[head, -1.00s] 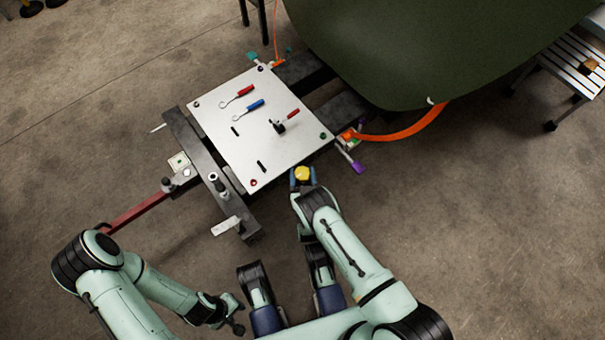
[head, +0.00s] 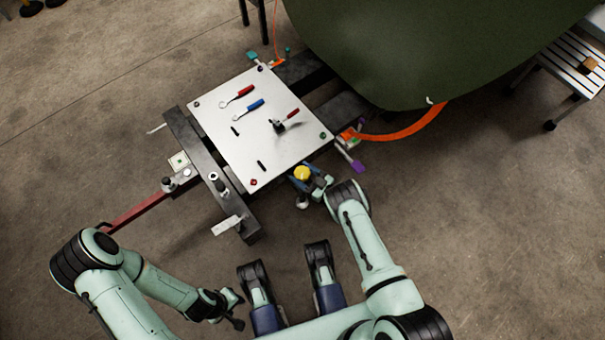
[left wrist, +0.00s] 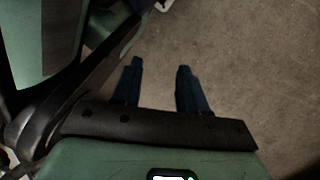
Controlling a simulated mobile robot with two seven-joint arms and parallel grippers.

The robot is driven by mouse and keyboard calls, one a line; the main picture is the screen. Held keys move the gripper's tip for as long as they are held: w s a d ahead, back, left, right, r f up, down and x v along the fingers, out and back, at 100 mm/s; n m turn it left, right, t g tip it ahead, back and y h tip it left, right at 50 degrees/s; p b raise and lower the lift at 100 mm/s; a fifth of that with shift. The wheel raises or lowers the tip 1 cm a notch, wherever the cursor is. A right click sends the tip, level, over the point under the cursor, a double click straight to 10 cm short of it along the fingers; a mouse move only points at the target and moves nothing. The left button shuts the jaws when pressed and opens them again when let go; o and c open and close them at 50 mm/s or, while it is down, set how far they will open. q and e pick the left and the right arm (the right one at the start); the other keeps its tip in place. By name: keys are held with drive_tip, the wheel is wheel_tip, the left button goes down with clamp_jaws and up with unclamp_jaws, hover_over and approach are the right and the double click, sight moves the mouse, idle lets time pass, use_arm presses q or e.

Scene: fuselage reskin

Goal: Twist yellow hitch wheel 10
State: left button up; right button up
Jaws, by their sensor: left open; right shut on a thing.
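The yellow hitch wheel (head: 302,173) is at the near right edge of the white panel, below its green-marked corner. My right gripper (head: 300,179) is shut on it, with its blue fingers around the yellow top. The wheel's lower part is hidden by the gripper. My left gripper (head: 234,307) is low at the left, well away from the wheel. In the left wrist view the same gripper (left wrist: 159,75) is open and empty above the bare floor.
The white panel (head: 225,145) holds red and blue tools (head: 243,108) and black parts. A dark beam (head: 188,135) with a red bar (head: 135,212) is left of it. The green fuselage (head: 430,45) fills the back right. Floor at the lower right is clear.

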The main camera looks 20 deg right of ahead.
drive_tip(key=n+g+y, duration=0.2)
drive_tip(key=g+y, duration=0.1)
drive_tip(key=shift+w+n+b, duration=0.15)
drive_tip(key=shift+n+b, duration=0.15)
drive_tip(key=shift+n, duration=0.1)
use_arm(q)
drive_tip(key=shift+s+a+f+g, duration=0.1)
drive_tip(key=shift+s+f+g, duration=0.25)
drive_tip(key=shift+s, duration=0.55)
use_arm(e)
drive_tip(key=shift+n+g+y, duration=1.3)
drive_tip(key=shift+n+g, duration=0.2)
drive_tip(key=shift+g, duration=0.3)
drive_tip(key=shift+r+g, duration=0.1)
drive_tip(key=shift+g, duration=0.3)
drive_tip(key=shift+a, duration=0.1)
drive_tip(key=o, duration=1)
drive_tip(key=shift+c, duration=0.2)
drive_tip(key=v, duration=1.3)
drive_tip(key=shift+d+f, duration=0.25)
